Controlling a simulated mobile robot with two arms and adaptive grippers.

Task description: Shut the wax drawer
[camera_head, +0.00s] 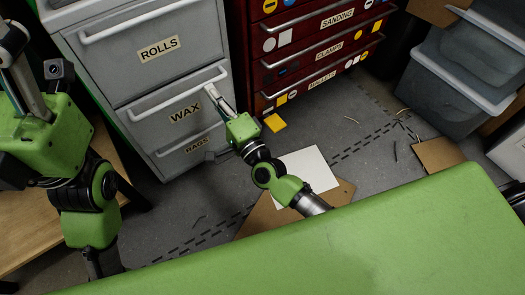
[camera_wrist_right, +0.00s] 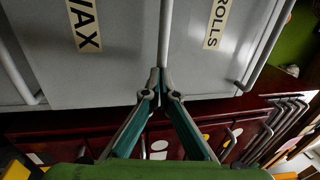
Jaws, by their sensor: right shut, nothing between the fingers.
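The wax drawer (camera_head: 165,123) is a grey front with a WAX label and a bar handle along its top, in the grey cabinet at the left. Its front looks near level with the front above; I cannot tell whether a small gap is left. It also shows in the right wrist view (camera_wrist_right: 115,60). My right gripper (camera_head: 212,91) is shut and empty, its tips at the right end of the wax handle; in the wrist view the tips (camera_wrist_right: 158,74) overlap the handle's end, and contact is unclear. My left gripper (camera_head: 14,42) is at the upper left, its fingers unclear.
The rolls drawer (camera_head: 140,55) is above and the rags drawer (camera_head: 190,148) below. A red tool cabinet (camera_head: 305,65) stands close on the right. White sheet (camera_head: 310,168) and cardboard lie on the floor under my right arm. Grey bins (camera_head: 455,80) are at the far right.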

